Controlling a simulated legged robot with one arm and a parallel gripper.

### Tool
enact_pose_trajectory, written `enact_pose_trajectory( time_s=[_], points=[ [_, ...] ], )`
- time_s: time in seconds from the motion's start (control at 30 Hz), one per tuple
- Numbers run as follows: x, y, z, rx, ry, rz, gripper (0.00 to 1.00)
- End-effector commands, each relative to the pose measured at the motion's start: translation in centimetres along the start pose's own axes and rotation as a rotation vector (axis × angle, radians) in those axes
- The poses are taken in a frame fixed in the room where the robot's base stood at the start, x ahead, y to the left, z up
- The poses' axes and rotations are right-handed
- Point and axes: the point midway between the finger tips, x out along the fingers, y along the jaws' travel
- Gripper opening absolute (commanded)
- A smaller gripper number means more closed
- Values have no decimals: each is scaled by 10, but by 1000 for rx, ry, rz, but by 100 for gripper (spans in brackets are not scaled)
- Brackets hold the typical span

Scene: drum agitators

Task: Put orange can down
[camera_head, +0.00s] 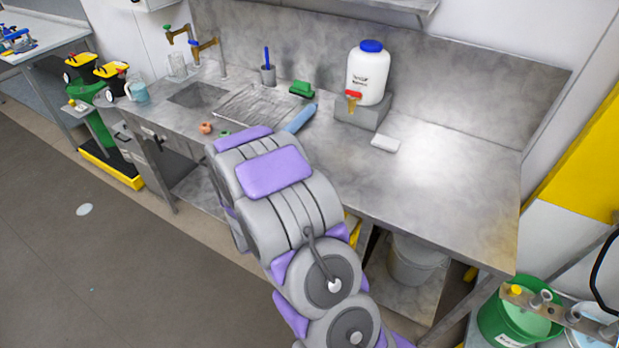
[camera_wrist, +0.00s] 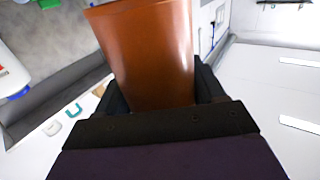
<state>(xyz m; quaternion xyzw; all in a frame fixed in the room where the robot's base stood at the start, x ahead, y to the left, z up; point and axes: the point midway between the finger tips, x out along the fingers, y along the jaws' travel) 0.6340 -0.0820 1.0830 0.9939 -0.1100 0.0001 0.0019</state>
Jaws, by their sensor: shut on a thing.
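The orange can (camera_wrist: 150,50) fills the middle of the wrist view, a plain brown-orange cylinder or tapered tube. My gripper (camera_wrist: 157,90) is shut on it, with a dark finger on each side. In the head view my gray and purple arm reaches over the metal counter (camera_head: 430,190) and hides my gripper and the can. I cannot tell how high the can is above any surface.
The counter is bare at the right. A white bottle with a blue cap (camera_head: 369,75) stands on a gray block (camera_head: 364,111) at the back, with a white block (camera_head: 385,144) in front. A green brush (camera_head: 302,89) and sink (camera_head: 198,95) lie left. A green bucket (camera_head: 518,320) stands lower right.

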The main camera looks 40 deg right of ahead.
Motion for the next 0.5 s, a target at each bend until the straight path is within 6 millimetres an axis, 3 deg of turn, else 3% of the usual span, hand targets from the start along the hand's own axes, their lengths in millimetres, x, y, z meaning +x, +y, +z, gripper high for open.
enact_pose_trajectory(
  time_s=[0.27,0.5],
  points=[
    [-11,120,16,-1,-7,316,36],
    [-49,222,33,-7,-7,608,36]
  ],
)
